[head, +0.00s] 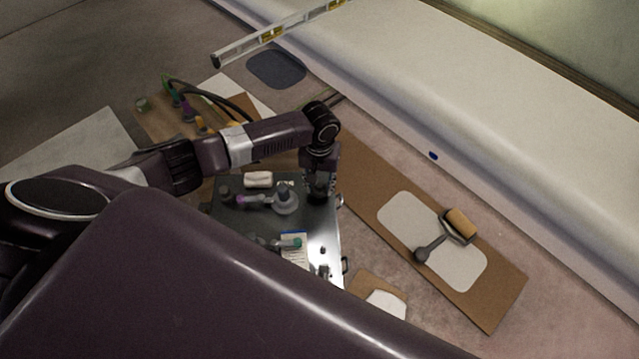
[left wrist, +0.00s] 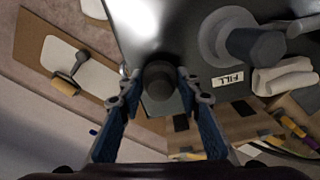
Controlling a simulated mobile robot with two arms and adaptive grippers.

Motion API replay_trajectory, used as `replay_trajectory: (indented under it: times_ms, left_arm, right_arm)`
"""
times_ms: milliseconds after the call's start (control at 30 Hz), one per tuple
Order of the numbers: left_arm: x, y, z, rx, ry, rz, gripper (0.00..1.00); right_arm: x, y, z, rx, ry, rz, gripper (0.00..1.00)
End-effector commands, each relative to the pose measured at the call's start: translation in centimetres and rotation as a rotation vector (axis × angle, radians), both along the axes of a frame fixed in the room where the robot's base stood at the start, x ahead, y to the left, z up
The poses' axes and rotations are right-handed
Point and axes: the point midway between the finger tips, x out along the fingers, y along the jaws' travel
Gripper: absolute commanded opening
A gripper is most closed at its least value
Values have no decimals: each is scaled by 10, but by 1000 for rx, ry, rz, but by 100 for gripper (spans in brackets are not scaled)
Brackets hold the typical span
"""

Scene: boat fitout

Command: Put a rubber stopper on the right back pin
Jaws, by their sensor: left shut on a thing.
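My left gripper (head: 319,190) reaches down over the far right corner of a dark, shiny work surface (head: 322,222). In the left wrist view its blue-padded fingers (left wrist: 158,95) are shut on a dark, round rubber stopper (left wrist: 158,80), seen from above. The stopper is at the edge of the surface. The right back pin cannot be made out; the gripper and stopper cover that corner. I cannot tell whether the stopper touches a pin. A small dark upright piece (head: 323,250) stands nearer the front of the surface. My right gripper is not in view.
A grey round-based piece (head: 286,204), a white folded cloth (head: 258,179) and a written sheet (head: 295,250) are on the surface. A "FILL" label (left wrist: 227,80) lies near the grey piece. A roller (head: 460,224) rests on a brown board to the right.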

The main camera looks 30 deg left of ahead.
Motion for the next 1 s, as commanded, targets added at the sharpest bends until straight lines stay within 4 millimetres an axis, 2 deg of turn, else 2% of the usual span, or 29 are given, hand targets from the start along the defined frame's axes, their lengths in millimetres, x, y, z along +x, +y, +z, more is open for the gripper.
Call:
replay_trajectory:
  times_ms: [367,1000]
  left_arm:
    - [0,0,0,0,-1,0,8]
    - [1,0,-12,0,-2,0,8]
  right_arm:
    - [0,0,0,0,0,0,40]
    - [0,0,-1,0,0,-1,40]
